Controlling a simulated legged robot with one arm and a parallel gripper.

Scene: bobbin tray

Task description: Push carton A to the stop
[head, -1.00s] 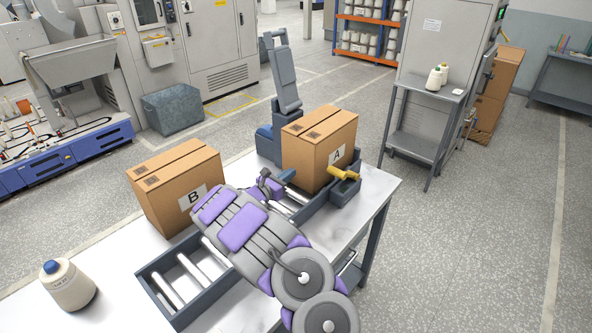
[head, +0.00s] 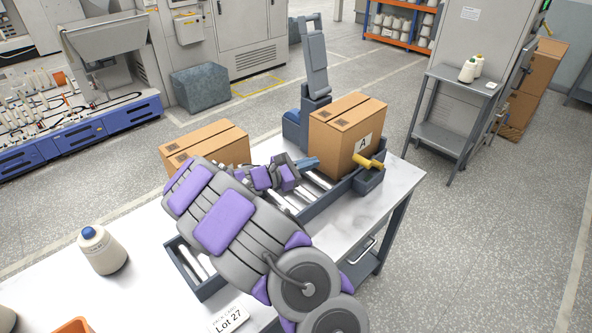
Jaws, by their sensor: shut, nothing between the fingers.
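Carton A (head: 348,138), a brown taped box with a white "A" label, stands upright at the far end of the grey roller track (head: 325,207) on the table. A yellow handle-like part (head: 369,161) sits at the track's end, just right of the carton's lower edge. It may be the stop; whether they touch cannot be told. My gripper (head: 310,164) is shut and empty, its blue-grey tip close to the carton's lower left side; contact is unclear. Carton B (head: 212,146) stands behind my arm, its front and label mostly hidden.
A white spool with a blue cap (head: 104,251) and a "Lot 27" card (head: 230,318) are on the table (head: 144,290). An orange object (head: 74,326) shows at the lower left. A blue-grey upright stand (head: 315,75) is behind carton A.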

